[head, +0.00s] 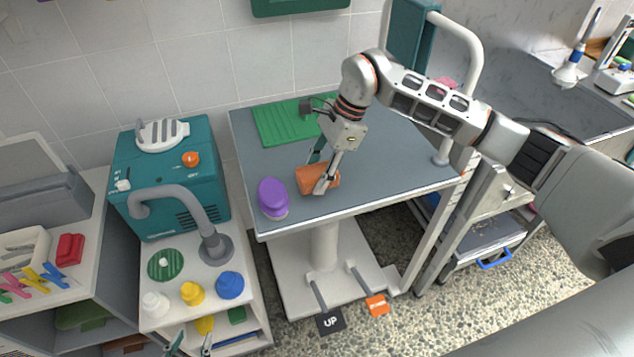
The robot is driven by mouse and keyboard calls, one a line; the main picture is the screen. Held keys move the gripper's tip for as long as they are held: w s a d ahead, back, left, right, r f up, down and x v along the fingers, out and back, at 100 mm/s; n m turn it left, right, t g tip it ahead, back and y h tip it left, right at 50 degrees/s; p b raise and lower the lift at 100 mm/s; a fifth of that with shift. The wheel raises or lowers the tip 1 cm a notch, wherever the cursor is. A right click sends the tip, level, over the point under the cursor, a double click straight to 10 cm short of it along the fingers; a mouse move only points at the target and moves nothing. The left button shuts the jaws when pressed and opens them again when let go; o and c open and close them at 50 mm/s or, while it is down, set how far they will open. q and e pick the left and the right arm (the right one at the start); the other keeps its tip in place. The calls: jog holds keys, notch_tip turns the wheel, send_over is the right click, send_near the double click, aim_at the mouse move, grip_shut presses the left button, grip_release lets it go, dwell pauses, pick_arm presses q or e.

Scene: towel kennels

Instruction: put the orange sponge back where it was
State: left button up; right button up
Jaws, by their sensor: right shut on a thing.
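The orange sponge (305,179) is a small block near the front edge of the grey-topped table, just right of a purple object. My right gripper (321,178) reaches down from the upper right and is shut on the sponge, with a finger across its right part. I cannot tell whether the sponge touches the tabletop. My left gripper (190,346) shows only its fingertips at the bottom edge, in front of the white shelf unit. They stand apart with nothing between them.
The purple object (272,195) stands close left of the sponge. A green ribbed mat (281,123) lies at the table's back left. The grey tabletop (395,170) is clear on the right. A teal machine (171,170) with a grey hose stands left of the table.

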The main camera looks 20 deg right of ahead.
jog(key=shift+f, duration=1.8)
jog(key=o, duration=1)
jog(key=shift+f, duration=0.1)
jog(key=b+v, duration=0.1)
jog(key=v, duration=1.1)
